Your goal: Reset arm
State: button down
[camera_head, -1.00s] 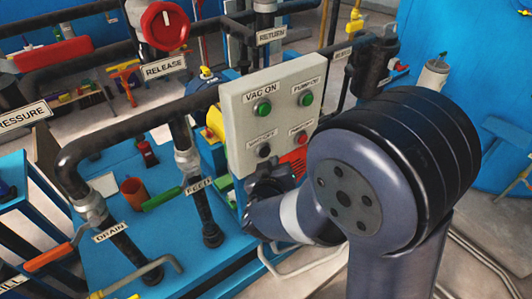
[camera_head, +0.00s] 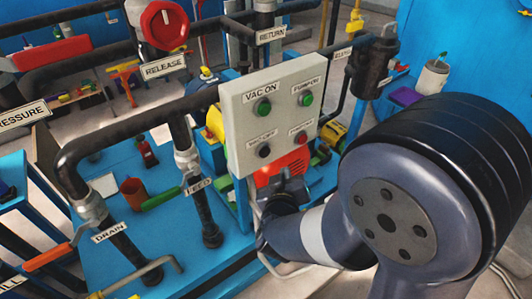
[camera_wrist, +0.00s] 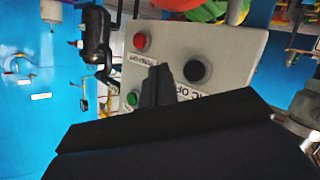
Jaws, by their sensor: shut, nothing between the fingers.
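My gripper (camera_wrist: 157,85) shows in the wrist view as dark fingers closed together, with nothing between them. They overlap the picture of a grey control panel, between its red button (camera_wrist: 140,41) and black button (camera_wrist: 197,71); whether they touch it cannot be told. In the head view my arm reaches from the lower right toward the space below the panel (camera_head: 235,130). The fingertips cannot be made out clearly there. The panel has two green buttons on top, a black VAC OFF button (camera_head: 264,151) and a red one (camera_head: 301,138).
Black pipes with RELEASE, FEED (camera_head: 199,186) and DRAIN (camera_head: 112,231) labels stand left of the panel. A red RELEASE knob (camera_head: 165,25) is above. A red and yellow machine (camera_head: 283,168) sits below and behind the panel. A dark canister (camera_head: 373,65) stands to the right.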

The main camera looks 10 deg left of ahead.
jog(key=shift+s+d+b, duration=0.65)
jog(key=shift+s+d, duration=0.65)
jog(key=shift+d, duration=0.15)
